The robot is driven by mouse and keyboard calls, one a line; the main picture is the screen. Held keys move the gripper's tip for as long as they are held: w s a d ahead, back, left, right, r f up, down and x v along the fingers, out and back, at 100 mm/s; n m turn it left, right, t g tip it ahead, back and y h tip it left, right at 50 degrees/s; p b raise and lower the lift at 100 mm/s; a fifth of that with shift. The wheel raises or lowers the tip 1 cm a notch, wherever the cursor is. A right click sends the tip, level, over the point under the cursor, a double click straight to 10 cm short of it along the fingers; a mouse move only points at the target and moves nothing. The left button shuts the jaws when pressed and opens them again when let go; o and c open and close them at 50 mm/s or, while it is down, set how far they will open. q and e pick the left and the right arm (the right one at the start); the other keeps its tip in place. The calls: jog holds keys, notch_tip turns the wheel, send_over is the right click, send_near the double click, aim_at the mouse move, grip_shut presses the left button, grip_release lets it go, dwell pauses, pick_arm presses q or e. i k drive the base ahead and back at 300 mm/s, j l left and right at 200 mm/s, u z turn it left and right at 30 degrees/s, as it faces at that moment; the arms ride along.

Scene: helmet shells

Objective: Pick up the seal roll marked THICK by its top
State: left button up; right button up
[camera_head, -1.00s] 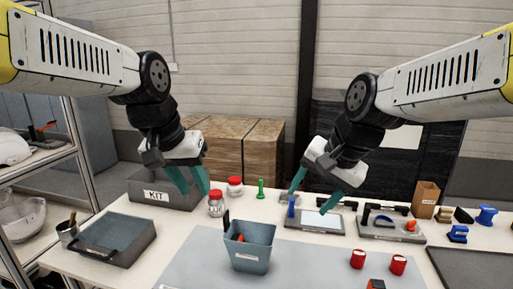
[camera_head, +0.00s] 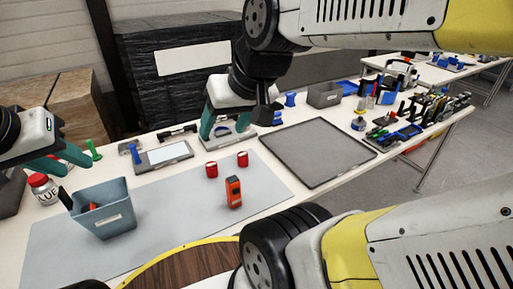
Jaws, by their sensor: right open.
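Two red cylinders with pale tops, the left one (camera_head: 211,169) and the right one (camera_head: 242,159), stand on the table at the mat's far edge. A blue spool (camera_head: 291,99) stands farther back on the right. No THICK marking is readable, so I cannot tell which is the named roll. My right gripper (camera_head: 226,132) is open, fingers pointing down over a grey tray (camera_head: 234,140) behind the red cylinders. My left gripper (camera_head: 62,160) is at the far left above a red-lidded jar (camera_head: 45,190), fingers apart and apparently empty.
A blue-grey bin (camera_head: 104,215) and an orange device (camera_head: 233,192) stand on the grey mat (camera_head: 180,215). A framed tablet (camera_head: 163,155) lies left of the grey tray. A large dark tray (camera_head: 318,152) lies on the right. A grey box (camera_head: 324,95) stands behind it.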

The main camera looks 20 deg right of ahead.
aim_at(242, 156)
jog(key=z, duration=0.8)
jog(key=i+l+u, duration=0.15)
jog(key=u, duration=0.15)
jog(key=i+l+u, duration=0.1)
jog(key=l+u, duration=0.2)
